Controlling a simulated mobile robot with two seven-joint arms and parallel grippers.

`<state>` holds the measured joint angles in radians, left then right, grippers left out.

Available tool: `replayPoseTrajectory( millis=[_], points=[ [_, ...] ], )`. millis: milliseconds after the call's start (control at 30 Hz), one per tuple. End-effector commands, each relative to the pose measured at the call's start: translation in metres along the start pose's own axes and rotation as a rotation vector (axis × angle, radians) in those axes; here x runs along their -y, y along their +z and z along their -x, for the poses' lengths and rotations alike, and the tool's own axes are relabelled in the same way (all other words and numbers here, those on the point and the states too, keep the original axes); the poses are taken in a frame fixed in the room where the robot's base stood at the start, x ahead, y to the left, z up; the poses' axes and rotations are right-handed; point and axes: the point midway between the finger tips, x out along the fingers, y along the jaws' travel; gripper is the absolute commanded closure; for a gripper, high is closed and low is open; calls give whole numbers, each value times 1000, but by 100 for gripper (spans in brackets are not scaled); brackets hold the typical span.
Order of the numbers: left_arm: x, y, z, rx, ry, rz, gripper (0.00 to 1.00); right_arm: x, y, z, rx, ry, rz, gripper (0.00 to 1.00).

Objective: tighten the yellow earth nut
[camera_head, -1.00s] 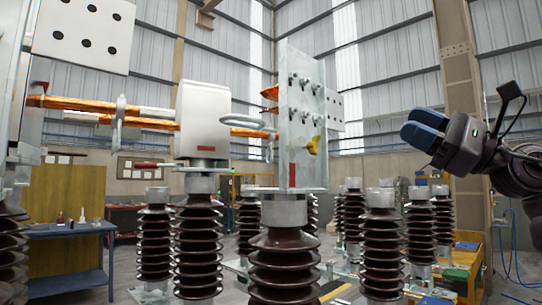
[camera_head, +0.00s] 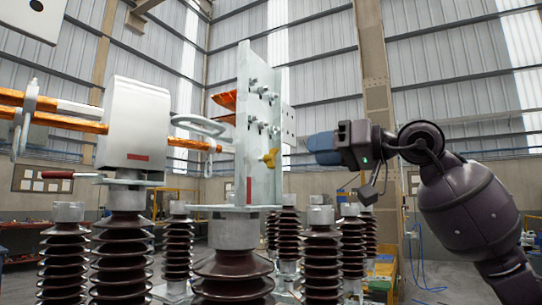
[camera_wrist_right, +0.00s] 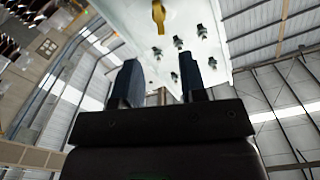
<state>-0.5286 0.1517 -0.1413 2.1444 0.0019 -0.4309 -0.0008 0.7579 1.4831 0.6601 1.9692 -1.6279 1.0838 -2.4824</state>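The yellow earth nut (camera_head: 270,157) sits on the face of a pale upright metal plate (camera_head: 262,130), near its lower part. In the right wrist view, the yellow nut (camera_wrist_right: 159,14) shows at the top edge, beyond the fingertips and roughly centred between them. My right gripper (camera_head: 312,143) has blue fingers and points left toward the nut, apart from it by a short gap. In the right wrist view, the two fingers of my right gripper (camera_wrist_right: 160,75) are spread with nothing between them. My left gripper is out of view.
Several bolts (camera_head: 262,92) stick out of the plate above the nut. The plate stands on a brown ribbed insulator (camera_head: 235,278). A grey box (camera_head: 135,125) with orange bars stands to the left. More insulators (camera_head: 322,255) stand behind. The space between gripper and plate looks clear.

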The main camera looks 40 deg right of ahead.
Motion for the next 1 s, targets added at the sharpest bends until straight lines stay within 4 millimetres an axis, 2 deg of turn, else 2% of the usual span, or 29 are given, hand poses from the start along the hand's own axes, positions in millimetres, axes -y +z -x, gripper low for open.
replayPoseTrajectory(
  millis=[500, 1000],
  points=[
    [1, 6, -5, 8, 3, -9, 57, -1, 1, -54, 1, 0, -2, 61],
    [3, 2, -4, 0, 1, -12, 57, 0, -1, -94, -3, -3, -5, 61]
  ],
)
